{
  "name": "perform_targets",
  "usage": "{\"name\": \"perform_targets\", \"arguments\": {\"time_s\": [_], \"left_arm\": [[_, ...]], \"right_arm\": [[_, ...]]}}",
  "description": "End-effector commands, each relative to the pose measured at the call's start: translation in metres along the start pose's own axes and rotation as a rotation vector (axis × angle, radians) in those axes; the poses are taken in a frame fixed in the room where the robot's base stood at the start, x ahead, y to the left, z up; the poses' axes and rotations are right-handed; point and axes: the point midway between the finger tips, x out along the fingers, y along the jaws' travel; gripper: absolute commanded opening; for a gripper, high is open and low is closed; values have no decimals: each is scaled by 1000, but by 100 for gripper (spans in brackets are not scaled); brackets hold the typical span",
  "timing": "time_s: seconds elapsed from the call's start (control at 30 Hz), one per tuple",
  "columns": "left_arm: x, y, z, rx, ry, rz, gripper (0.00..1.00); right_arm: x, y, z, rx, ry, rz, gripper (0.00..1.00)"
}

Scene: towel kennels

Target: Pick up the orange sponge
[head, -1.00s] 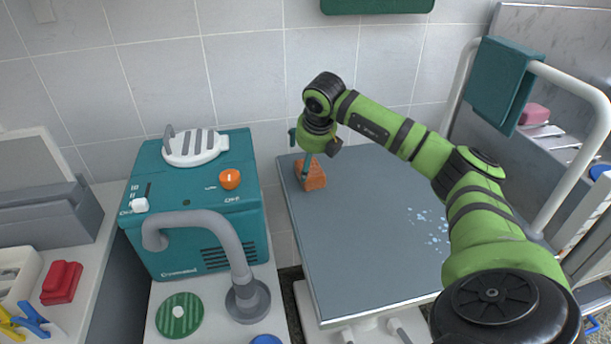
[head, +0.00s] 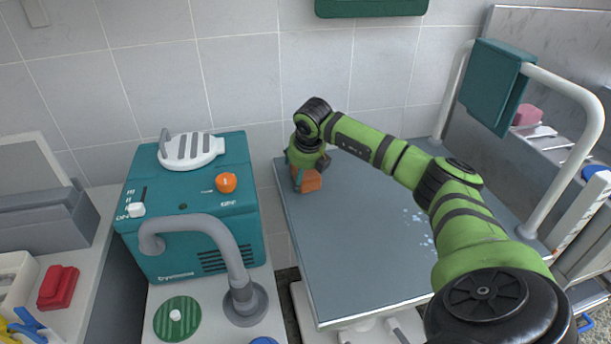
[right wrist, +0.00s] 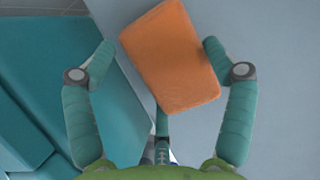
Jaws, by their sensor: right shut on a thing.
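The orange sponge (head: 312,182) is at the far left corner of the grey table (head: 365,250), partly hidden by my right gripper (head: 304,179). The gripper is shut on the sponge. I cannot tell whether the sponge is resting on the table or just above it. My left gripper is not in view.
A white rail (head: 570,110) with a teal towel (head: 494,82) is at the right. Pale-blue wet spots (head: 420,225) mark the table; its middle is otherwise clear.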

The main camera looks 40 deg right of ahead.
Motion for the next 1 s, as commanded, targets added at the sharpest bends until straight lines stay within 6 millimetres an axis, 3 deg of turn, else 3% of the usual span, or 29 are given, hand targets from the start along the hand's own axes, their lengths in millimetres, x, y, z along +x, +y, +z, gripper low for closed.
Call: {"name": "perform_targets", "arguments": {"time_s": [0.27,0.53,0.77,1.0], "left_arm": [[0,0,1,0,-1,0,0],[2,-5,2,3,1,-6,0],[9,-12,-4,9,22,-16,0],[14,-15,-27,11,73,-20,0]], "right_arm": [[-4,0,2,0,0,0,61],[-40,0,18,1,-6,3,61],[-73,-52,9,3,-2,-6,61],[-103,-90,4,2,-1,-4,61]]}}
